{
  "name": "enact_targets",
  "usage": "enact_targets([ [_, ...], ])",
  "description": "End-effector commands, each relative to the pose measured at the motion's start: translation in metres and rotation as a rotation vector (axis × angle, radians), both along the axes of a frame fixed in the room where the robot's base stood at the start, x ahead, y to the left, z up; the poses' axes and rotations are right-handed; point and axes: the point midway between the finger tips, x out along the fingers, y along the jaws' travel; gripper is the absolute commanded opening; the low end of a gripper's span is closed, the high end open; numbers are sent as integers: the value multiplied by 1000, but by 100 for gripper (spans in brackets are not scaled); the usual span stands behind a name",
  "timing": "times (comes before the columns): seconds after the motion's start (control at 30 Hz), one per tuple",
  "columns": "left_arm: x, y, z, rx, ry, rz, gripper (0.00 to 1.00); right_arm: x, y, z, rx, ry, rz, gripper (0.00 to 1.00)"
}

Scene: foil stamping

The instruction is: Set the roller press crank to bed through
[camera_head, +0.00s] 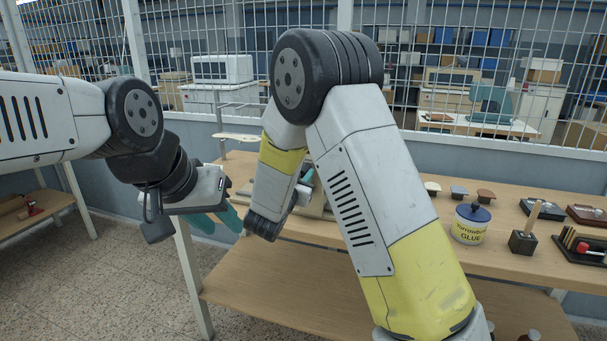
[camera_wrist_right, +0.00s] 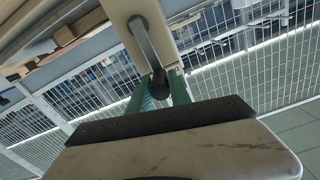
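The roller press (camera_head: 318,207) stands on the wooden table, mostly hidden behind my right arm in the head view. In the head view the right fingertips are largely hidden. My left gripper (camera_head: 217,220) has teal fingers that look spread and empty, off the table's left front edge.
A glue tub (camera_head: 469,224), a wooden-handled tool in a dark block (camera_head: 524,240), small stamps (camera_head: 459,192) and dark trays (camera_head: 543,209) stand on the right of the table (camera_head: 400,252). A white wire fence (camera_head: 450,60) rises behind. Floor (camera_head: 110,270) is clear at left.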

Motion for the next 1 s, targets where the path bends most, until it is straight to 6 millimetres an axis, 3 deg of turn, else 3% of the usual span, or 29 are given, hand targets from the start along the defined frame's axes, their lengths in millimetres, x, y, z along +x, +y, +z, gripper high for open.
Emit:
enact_targets([
  [0.03,0,0,0,0,0,0,36,0,0,0,0,0,0,13],
  [0.1,0,0,0,0,0,0,36,0,0,0,0,0,0,0],
  [1.0,0,0,0,0,0,0,36,0,0,0,0,0,0,0],
])
